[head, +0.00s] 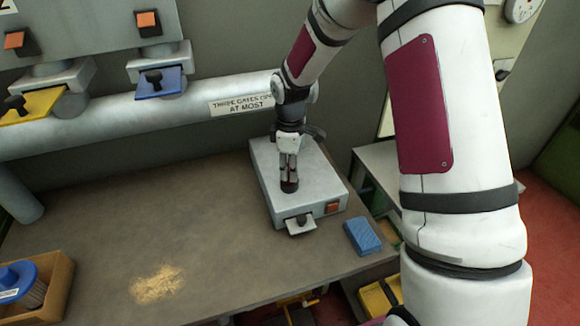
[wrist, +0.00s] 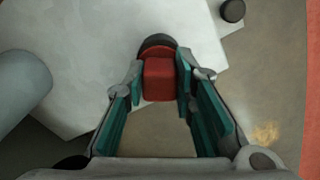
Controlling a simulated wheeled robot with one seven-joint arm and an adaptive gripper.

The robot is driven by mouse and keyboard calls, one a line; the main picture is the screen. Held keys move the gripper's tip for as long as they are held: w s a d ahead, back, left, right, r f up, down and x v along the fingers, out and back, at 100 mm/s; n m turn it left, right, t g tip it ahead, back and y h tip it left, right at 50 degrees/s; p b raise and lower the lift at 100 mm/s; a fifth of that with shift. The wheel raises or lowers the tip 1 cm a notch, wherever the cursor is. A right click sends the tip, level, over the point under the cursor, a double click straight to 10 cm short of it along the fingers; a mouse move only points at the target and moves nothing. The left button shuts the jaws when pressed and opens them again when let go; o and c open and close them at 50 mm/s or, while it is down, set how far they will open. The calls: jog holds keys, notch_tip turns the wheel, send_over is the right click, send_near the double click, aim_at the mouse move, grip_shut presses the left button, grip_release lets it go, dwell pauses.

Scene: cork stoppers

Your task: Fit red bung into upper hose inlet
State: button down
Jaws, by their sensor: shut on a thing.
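The red bung (wrist: 158,80) is between the fingers of my gripper (wrist: 160,82) in the wrist view, and the gripper is shut on it. In the head view my gripper (head: 289,176) points down over the top of a pale grey box (head: 322,188), with a little red showing between the fingers. A dark round rim (wrist: 157,41) shows just beyond the bung; in the head view a dark round thing (head: 289,187) sits at the fingertips. I cannot tell whether this is the upper hose inlet or part of the bung, nor whether the bung is seated.
A small gate with a dark knob (head: 301,220) sticks out of the box's front, beside an orange-red switch (head: 333,208). A blue sponge (head: 362,236) lies to its right. A large grey pipe (head: 190,103) runs behind.

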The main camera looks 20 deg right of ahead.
jog(key=shift+f, duration=0.5)
jog(key=c, duration=1.2)
grip_release()
jog(key=shift+c, duration=0.2)
notch_tip(320, 180, up, 12)
jog(key=s+r+m+t, duration=0.4)
jog(key=s+r+m, duration=0.4)
jog(key=s+r, duration=0.95)
jog(key=s+f+m+t, duration=0.1)
jog(key=s+m, duration=0.3)
jog(key=s, duration=0.6)
jog(key=shift+s+f+t, duration=0.25)
jog(key=shift+t, duration=0.05)
